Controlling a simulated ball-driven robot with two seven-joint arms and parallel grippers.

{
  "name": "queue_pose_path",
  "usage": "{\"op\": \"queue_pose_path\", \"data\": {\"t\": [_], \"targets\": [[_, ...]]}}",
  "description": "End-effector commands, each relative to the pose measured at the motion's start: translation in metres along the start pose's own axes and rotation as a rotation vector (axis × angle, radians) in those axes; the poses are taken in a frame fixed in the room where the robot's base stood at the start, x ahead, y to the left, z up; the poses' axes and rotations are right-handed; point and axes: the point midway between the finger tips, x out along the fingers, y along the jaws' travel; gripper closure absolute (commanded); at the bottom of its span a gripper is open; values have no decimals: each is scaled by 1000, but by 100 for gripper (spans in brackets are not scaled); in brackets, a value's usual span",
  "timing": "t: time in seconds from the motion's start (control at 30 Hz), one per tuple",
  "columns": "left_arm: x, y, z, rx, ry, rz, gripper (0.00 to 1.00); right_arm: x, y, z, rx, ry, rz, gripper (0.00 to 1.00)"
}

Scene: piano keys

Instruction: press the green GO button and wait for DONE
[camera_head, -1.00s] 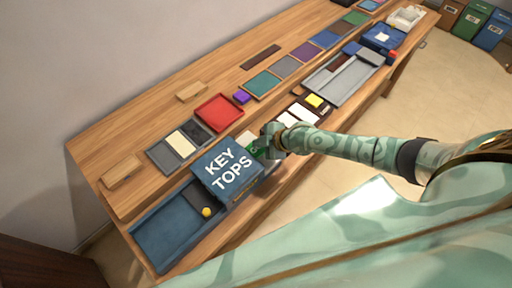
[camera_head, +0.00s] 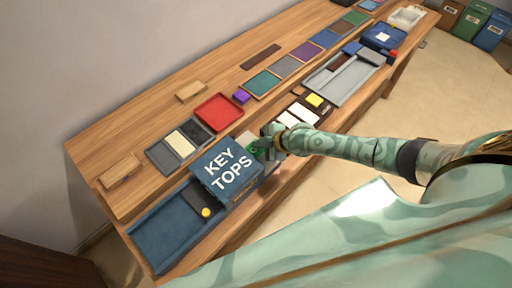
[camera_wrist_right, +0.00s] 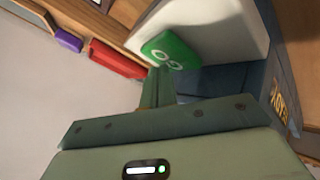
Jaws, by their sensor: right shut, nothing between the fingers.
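The green GO button (camera_wrist_right: 170,50) sits on a pale block (camera_wrist_right: 205,30) in the right wrist view. In the head view the button (camera_head: 253,149) shows only partly, beside the blue KEY TOPS box (camera_head: 228,168). My right gripper (camera_head: 264,149) is shut and empty, right at the button. In the right wrist view its fingertips (camera_wrist_right: 157,76) overlap the button's lower edge. I cannot tell whether they touch it or whether it is pressed in. No DONE sign is readable. My left gripper is not in view.
A red tray (camera_head: 219,112), a purple block (camera_head: 241,96) and a grey tray (camera_head: 345,85) are farther along the bench. White keys (camera_head: 297,115) lie just beyond my gripper.

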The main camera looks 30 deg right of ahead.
Motion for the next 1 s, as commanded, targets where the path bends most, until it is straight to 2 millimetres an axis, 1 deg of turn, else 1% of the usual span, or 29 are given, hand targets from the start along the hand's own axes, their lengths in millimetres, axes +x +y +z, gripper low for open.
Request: {"op": "queue_pose_path", "data": {"t": [0.73, 1.0], "targets": [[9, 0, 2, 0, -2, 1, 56, 7, -5, 5, 0, 0, 0, 100], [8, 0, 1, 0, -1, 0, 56, 6, -5, 5, 0, -1, -1, 100]]}}
